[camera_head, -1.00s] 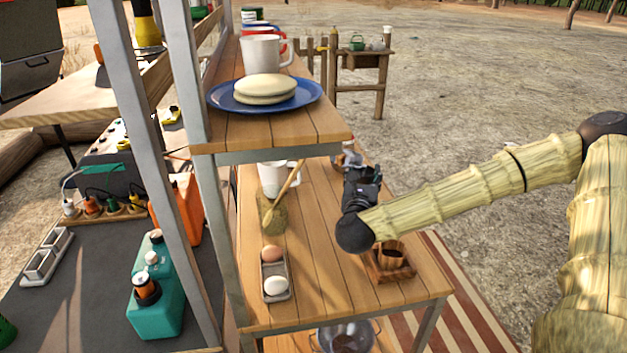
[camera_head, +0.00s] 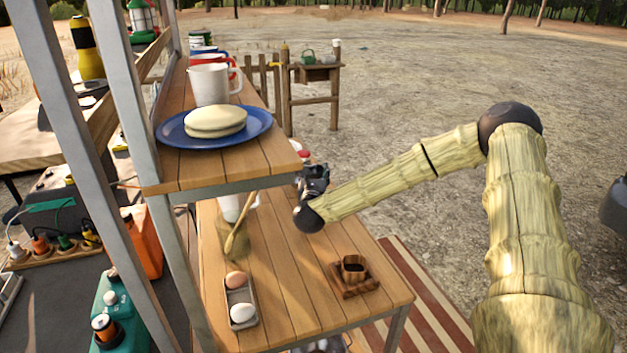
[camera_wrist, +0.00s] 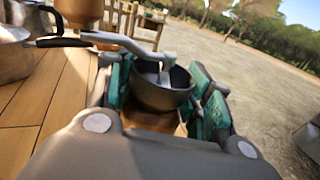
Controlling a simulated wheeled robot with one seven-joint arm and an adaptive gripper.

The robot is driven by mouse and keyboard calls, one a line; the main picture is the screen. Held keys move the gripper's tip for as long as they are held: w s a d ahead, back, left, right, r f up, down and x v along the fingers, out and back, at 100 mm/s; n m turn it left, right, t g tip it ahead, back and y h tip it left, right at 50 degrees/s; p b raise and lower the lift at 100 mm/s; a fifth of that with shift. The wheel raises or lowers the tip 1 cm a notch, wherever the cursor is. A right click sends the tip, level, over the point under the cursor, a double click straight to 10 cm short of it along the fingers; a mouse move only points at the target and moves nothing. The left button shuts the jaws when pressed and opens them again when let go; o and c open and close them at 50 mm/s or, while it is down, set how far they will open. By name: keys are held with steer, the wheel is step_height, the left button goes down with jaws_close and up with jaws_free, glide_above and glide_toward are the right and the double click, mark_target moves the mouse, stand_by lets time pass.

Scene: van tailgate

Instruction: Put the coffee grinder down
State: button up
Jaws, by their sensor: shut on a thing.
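My gripper (camera_head: 314,180) is above the far right part of the lower wooden shelf (camera_head: 290,270). In the wrist view my gripper (camera_wrist: 165,100) has its teal-padded fingers closed on both sides of the coffee grinder (camera_wrist: 165,94). The grinder shows a dark round bowl, a pale metal crank on top and a brown wooden body below, partly hidden by the wrist. In the head view my gripper hides most of the grinder. I cannot tell whether its base touches the shelf.
A blue plate (camera_head: 170,136) is on the upper shelf, whose corner is close to my gripper. A metal pot (camera_wrist: 12,58) stands left in the wrist view.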

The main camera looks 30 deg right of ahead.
steer(key=shift+w+d, duration=0.15)
steer(key=shift+w, duration=0.15)
steer(key=shift+w+d+f, duration=0.1)
steer(key=shift+w+f, duration=0.05)
steer(key=shift+w, duration=0.05)
steer(key=shift+f+p, duration=0.55)
steer(key=shift+f, duration=1)
steer(key=shift+f, duration=0.15)
steer(key=o, duration=1.4)
